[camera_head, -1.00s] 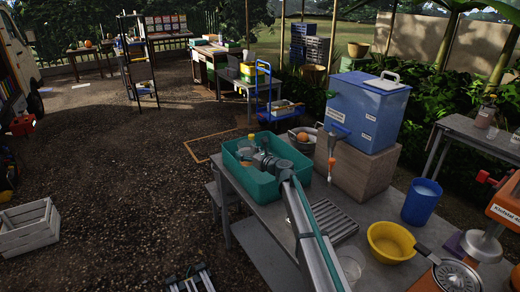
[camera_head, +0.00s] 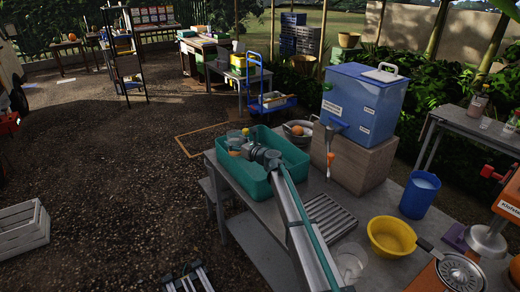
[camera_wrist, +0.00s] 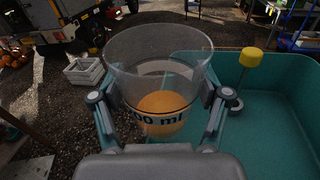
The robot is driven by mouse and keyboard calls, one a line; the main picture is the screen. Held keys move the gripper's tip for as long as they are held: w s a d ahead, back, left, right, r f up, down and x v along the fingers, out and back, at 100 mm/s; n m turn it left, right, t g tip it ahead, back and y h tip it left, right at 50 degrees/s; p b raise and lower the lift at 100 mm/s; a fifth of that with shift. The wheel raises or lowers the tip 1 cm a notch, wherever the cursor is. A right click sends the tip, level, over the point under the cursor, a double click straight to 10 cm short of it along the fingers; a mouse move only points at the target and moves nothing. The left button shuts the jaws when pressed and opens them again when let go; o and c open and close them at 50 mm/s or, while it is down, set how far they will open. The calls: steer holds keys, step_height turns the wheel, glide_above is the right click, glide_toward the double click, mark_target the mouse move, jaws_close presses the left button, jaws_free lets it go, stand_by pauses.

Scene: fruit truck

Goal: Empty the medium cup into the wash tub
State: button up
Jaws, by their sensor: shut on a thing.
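The medium cup (camera_wrist: 158,65) is clear, with "00 ml" readable on its dark print and orange contents low inside. My gripper (camera_wrist: 165,112) is shut around the cup, one finger on each side. The cup looks roughly upright in the wrist view; exact tilt is hard to judge. The wash tub (camera_wrist: 275,125) is a teal open box; the cup is near its left side in that view. In the head view, my gripper (camera_head: 248,150) is over the far left part of the tub (camera_head: 256,188), and the cup is small and partly hidden there.
A yellow-topped piece (camera_wrist: 250,57) stands in the tub beside the cup. A blue dispenser (camera_head: 362,103) on a wooden block, a drain rack (camera_head: 330,215), a yellow bowl (camera_head: 391,237) and a blue cup (camera_head: 420,194) share the table. A white crate (camera_head: 22,228) lies on the ground.

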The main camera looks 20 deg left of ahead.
steer(key=shift+w+d+f+m+y+p, duration=0.15)
steer(key=shift+w+d+f+m+p, duration=0.2)
steer(key=shift+m, duration=0.35)
steer(key=shift+w+d+f+m+y+p, duration=0.15)
steer(key=shift+w+m, duration=0.3)
steer(key=shift+m, duration=0.25)
steer(key=shift+w+d+r+m+p, duration=0.35)
steer(key=shift+w+r+m+p, duration=0.15)
steer(key=shift+m+p, duration=0.35)
steer(key=m, duration=0.1)
steer(key=w+d+m+t+p, duration=0.1)
steer(key=m, duration=0.1)
steer(key=shift+w+f+m+y+p, duration=0.2)
steer(key=shift+m+y+p, duration=0.1)
steer(key=shift+y, duration=0.1)
steer(key=shift+r, duration=0.1)
steer(key=shift+w+d+r+m+t+p, duration=0.15)
steer(key=shift+r+m+p, duration=0.15)
steer(key=shift+m+p, duration=0.35)
steer(key=shift+s+a+r+m+t+p, duration=0.1)
steer(key=shift+r+m+p, duration=0.2)
steer(key=shift+m+p, duration=0.4)
steer(key=shift+w+d+r+m+t+p, duration=0.15)
steer(key=shift+r+m+p, duration=0.25)
steer(key=shift+m, duration=0.4)
steer(key=shift+f+m+t+p, duration=0.4)
steer(key=shift+f+m+p, duration=0.1)
steer(key=shift+m, duration=0.5)
